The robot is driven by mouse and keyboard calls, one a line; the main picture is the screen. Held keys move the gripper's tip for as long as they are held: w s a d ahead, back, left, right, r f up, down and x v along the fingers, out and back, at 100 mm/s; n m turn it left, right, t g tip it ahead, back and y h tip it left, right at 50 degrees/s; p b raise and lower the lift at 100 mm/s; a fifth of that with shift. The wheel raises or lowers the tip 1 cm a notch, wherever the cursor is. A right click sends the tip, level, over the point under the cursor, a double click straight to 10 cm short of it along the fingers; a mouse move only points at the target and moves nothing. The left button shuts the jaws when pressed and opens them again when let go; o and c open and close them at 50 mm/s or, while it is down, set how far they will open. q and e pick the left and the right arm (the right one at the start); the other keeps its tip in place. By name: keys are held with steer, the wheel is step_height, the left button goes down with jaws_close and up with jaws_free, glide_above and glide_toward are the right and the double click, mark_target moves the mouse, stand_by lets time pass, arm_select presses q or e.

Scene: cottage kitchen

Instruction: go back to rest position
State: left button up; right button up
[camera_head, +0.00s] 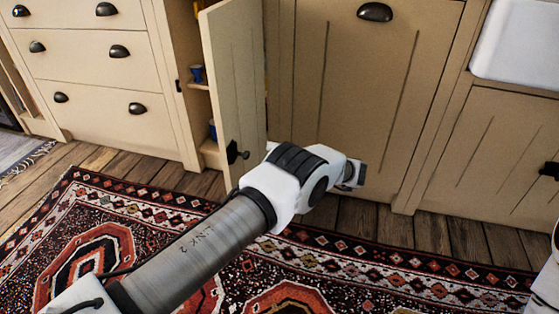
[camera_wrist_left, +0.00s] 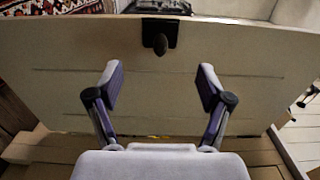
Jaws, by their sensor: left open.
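My left arm reaches in from the lower left in the head view, over the rug, with its wrist near the cabinet fronts. The fingers cannot be made out there. In the left wrist view my left gripper (camera_wrist_left: 160,87) is open with nothing between its fingers. An open cream cabinet door (camera_head: 228,75) stands beyond the wrist in the head view. A cream door panel (camera_wrist_left: 160,95) fills much of the wrist view, with a dark knob (camera_wrist_left: 160,43) at its top edge, apart from the fingers. My right gripper is not in view.
Closed drawers (camera_head: 90,60) stand left of the open cabinet, which holds a blue cup (camera_head: 197,74). A closed cabinet front (camera_head: 350,80) and a white sink (camera_head: 520,45) are to the right. A patterned rug (camera_head: 380,275) covers the floor.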

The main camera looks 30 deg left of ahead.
arm_select(q)
steer(key=shift+w+d, duration=0.2)
steer(key=shift+d, duration=0.9)
steer(key=shift+a, duration=0.1)
